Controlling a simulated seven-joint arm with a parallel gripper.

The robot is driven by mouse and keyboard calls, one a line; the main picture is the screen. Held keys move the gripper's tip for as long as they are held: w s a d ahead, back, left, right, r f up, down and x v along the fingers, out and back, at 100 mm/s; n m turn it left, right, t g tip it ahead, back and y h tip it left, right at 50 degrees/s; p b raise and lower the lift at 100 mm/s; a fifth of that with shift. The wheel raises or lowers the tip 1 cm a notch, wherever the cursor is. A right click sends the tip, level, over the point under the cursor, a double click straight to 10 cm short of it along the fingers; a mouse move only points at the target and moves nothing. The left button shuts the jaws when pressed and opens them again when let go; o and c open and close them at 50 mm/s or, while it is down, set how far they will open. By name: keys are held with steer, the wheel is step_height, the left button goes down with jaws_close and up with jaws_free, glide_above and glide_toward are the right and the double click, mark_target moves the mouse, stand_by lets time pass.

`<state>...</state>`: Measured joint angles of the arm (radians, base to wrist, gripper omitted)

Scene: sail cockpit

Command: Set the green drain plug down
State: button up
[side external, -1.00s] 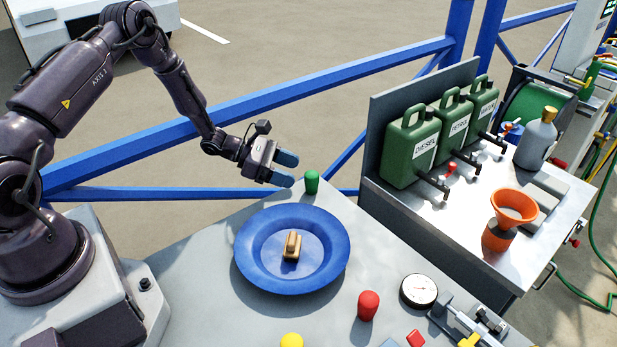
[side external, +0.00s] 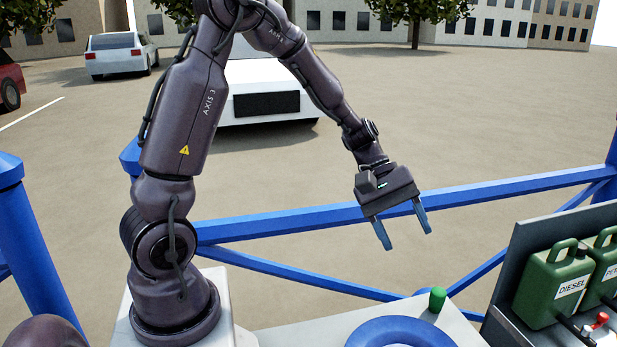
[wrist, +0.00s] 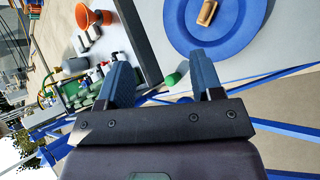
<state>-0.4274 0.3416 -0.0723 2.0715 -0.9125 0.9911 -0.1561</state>
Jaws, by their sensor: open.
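The green drain plug (side external: 437,299) stands upright on the grey worktop near its far edge, just beyond the blue dish. It also shows in the wrist view (wrist: 173,79), between and beyond my fingertips. My gripper (side external: 406,240) is open and empty, raised above the worktop, up and to the left of the plug in the side view. Its two blue fingers are spread and touch nothing. The blue dish (side external: 385,336) is cut off by the bottom edge of the side view. In the wrist view a tan object (wrist: 207,12) lies in the dish.
A blue railing (side external: 300,228) runs behind the worktop. Green fuel cans (side external: 552,283) stand on a bench to the right. An orange funnel (wrist: 95,17) shows in the wrist view. The air around my gripper is clear.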

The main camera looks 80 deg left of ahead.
steer(key=s+r+m+t+y, duration=0.1)
steer(key=s+r+m+y, duration=0.3)
steer(key=s+r+m, duration=0.2)
steer(key=s+d+r+m+t+y, duration=0.1)
steer(key=s+r+m+y, duration=0.3)
steer(key=s+m, duration=0.3)
steer(key=s+r, duration=0.1)
steer(key=s, duration=0.2)
steer(key=shift+s+d+r+t, duration=0.2)
steer(key=shift+s+r+t, duration=0.1)
steer(key=shift+r+t, duration=0.1)
